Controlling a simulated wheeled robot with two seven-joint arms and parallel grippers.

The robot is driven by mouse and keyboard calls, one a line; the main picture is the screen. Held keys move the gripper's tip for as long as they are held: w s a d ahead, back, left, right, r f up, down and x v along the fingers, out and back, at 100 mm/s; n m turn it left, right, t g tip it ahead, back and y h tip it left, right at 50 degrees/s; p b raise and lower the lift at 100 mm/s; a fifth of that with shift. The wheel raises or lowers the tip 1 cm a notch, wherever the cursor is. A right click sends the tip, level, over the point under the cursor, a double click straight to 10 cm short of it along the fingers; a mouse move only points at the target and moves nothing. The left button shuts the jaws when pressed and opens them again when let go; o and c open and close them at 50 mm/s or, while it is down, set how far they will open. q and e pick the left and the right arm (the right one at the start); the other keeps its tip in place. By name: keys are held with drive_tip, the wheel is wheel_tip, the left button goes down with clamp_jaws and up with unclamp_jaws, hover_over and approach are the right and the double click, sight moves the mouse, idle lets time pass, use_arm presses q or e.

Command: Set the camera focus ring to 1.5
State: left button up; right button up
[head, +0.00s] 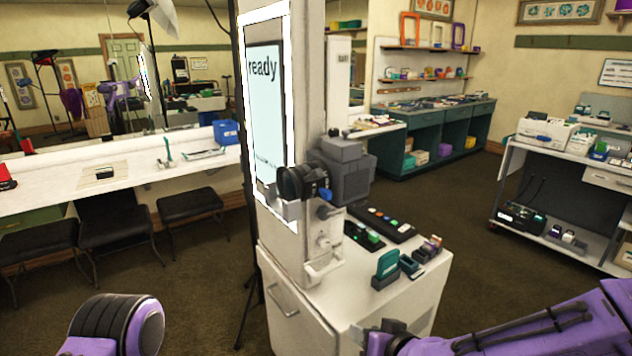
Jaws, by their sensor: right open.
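The dark grey camera (347,172) is mounted on the pale booth column, with its lens pointing left. The black ribbed focus ring (291,183) sits around the lens, with a small blue part (326,193) beside it. The numbers on the ring are too small to read. My right gripper (386,334) is open at the bottom edge, low in front of the white cabinet, well below the camera and apart from it. Only a purple and black part of my left arm shows at bottom left; its gripper is out of view.
A lit screen (264,105) reading "ready" is on the column behind the lens. The white cabinet (300,300) below carries a dark button strip (381,223), a teal item (388,263) and small blocks. A white counter (130,178) with stools stands left.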

drive_tip(key=w+a+r+n+t+y, duration=0.1)
drive_tip(key=a+r+n+t+y, duration=0.1)
drive_tip(key=r, duration=0.9)
drive_tip(key=w+a+r+n+t+y, duration=0.1)
drive_tip(key=w+a+r+n+y, duration=0.15)
drive_tip(key=r, duration=0.75)
drive_tip(key=n+t+y, duration=0.1)
drive_tip(key=n, duration=0.2)
approach(321, 172)
drive_tip(key=p+x, duration=0.2)
drive_tip(key=x, duration=0.8)
drive_tip(key=shift+w+a, duration=0.25)
clamp_jaws()
